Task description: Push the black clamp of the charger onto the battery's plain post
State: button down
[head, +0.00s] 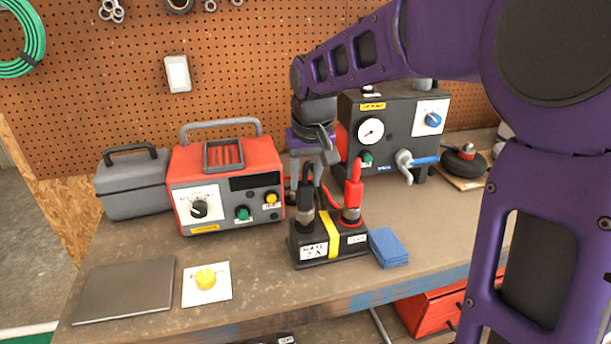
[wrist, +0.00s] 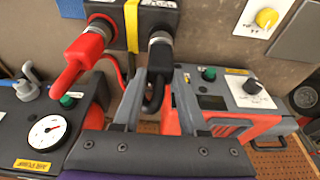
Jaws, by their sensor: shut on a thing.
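The battery (head: 325,245) is a black block with a yellow strap, standing on the bench; in the wrist view it (wrist: 190,14) is at the top. The black clamp (head: 306,192) is upright above the left post. My gripper (head: 308,176) is shut on it from above. In the wrist view my gripper's two fingers (wrist: 158,80) flank the black clamp (wrist: 157,93), which lines up with the grey post. I cannot tell how far down it sits. The red clamp (head: 353,192) is on the right post; it also shows in the wrist view (wrist: 85,50).
The red charger (head: 226,188) stands left of the battery, beside a grey case (head: 133,187). A black gauge box (head: 385,130) is behind to the right. A blue cloth (head: 388,247) lies right of the battery. A yellow knob plate (head: 207,284) and a dark flat panel (head: 125,291) lie front left.

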jog(key=shift+f+b, duration=0.45)
jog(key=shift+f, duration=0.25)
jog(key=shift+f, duration=0.2)
jog(key=shift+c, duration=1.8)
grip_release()
jog(key=shift+r, duration=0.1)
jog(key=p+v, duration=0.2)
jog(key=v, duration=1.5)
jog(key=shift+r+p, duration=0.2)
jog(key=shift+p, duration=0.1)
